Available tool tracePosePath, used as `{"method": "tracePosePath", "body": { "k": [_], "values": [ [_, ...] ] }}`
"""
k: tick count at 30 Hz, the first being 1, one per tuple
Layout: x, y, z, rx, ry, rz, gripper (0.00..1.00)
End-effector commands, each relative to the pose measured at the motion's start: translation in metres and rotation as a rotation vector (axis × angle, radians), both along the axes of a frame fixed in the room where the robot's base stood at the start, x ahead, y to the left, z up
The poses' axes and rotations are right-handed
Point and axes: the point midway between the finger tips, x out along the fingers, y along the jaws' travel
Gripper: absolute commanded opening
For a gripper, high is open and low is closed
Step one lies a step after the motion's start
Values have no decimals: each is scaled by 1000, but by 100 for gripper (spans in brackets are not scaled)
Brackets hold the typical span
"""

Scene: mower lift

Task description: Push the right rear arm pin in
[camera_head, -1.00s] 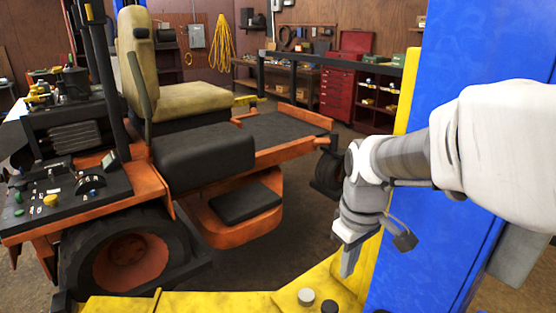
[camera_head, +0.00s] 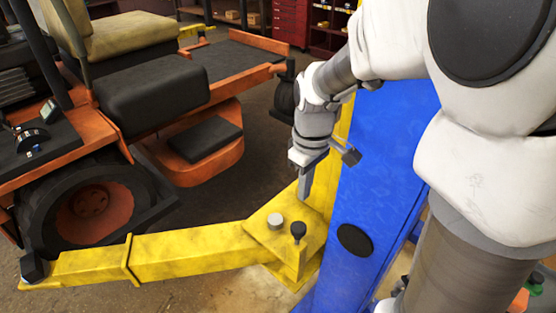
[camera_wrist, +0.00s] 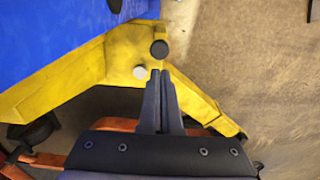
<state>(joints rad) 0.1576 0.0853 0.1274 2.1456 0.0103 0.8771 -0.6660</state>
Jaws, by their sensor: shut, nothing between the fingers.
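The arm pin (camera_head: 298,230) has a black round knob on a short stem, standing up from the yellow plate at the inner end of the yellow lift arm (camera_head: 190,247). A silver round bolt head (camera_head: 275,221) is beside it. In the wrist view the black knob (camera_wrist: 159,49) lies just beyond the fingertips, with the pale bolt head (camera_wrist: 140,72) to their left. My gripper (camera_head: 305,194) is shut and empty, pointing down, above and behind the knob in the head view. Its fingers (camera_wrist: 160,76) appear apart from the knob; the exact gap is unclear.
The blue lift post (camera_head: 375,170) stands close to the right of the plate, beside my arm. The orange mower (camera_head: 200,150) is at the left, its rear wheel (camera_head: 90,205) near the lift arm's outer end. Bare floor lies in front of the lift arm.

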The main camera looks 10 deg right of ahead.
Motion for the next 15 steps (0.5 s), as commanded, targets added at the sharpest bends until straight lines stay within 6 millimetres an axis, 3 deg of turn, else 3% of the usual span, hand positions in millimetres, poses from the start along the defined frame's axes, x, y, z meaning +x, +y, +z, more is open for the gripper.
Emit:
{"method": "tracePosePath", "body": {
  "k": [9,15],
  "values": [
    [1,2,-71,1,7,0,0],
    [3,2,-99,1,4,1,0]
  ]
}}
